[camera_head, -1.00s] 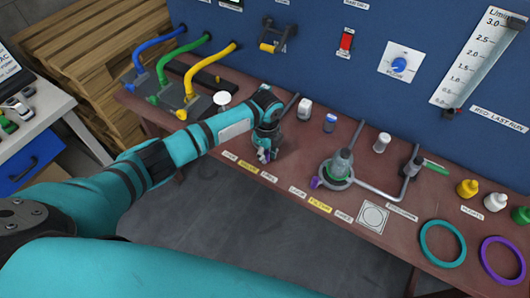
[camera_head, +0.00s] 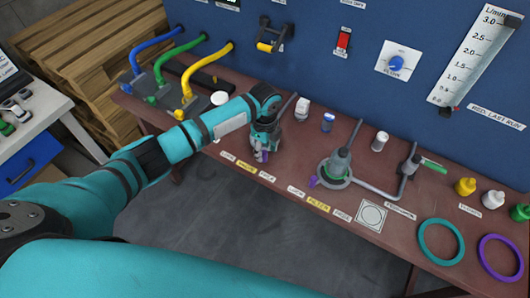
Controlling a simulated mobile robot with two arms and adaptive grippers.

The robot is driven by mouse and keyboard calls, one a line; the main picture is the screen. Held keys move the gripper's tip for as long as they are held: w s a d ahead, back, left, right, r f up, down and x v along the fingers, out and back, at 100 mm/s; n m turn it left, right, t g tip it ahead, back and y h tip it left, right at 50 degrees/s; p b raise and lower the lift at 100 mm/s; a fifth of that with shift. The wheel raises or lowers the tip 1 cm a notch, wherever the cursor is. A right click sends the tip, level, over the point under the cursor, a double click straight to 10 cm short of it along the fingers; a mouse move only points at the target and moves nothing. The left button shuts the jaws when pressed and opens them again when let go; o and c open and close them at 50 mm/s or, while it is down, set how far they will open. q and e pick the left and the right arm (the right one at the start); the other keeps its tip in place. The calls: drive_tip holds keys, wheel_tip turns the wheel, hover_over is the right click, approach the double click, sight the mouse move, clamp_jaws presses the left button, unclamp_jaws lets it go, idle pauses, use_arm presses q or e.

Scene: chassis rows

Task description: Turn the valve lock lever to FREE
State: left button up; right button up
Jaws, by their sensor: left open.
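My left gripper (camera_head: 261,150) points down over the left lock fitting at the bench's front edge. It is open, with its fingers around or close beside a small purple lever (camera_head: 264,157). The gripper hides most of this lever and its base, so I cannot tell which way it points or whether the fingers touch it. A row of small labels with a yellow one (camera_head: 245,167) in the middle lies in front of it. A second purple lever (camera_head: 313,182) sits to the right by the grey round fitting, above another label row with a yellow label (camera_head: 319,201). My right gripper is not in view.
Behind the gripper stand a white-capped block (camera_head: 302,109) and a blue-capped piece (camera_head: 328,122). Yellow, green and blue hoses (camera_head: 205,70) rise at the left. A grey pipe (camera_head: 376,192) runs right. Teal (camera_head: 441,242) and purple rings (camera_head: 501,258) lie at the right front.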

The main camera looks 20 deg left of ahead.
sight(265, 152)
use_arm(q)
wheel_tip(265, 152, up, 10)
drive_tip(key=shift+f, duration=0.15)
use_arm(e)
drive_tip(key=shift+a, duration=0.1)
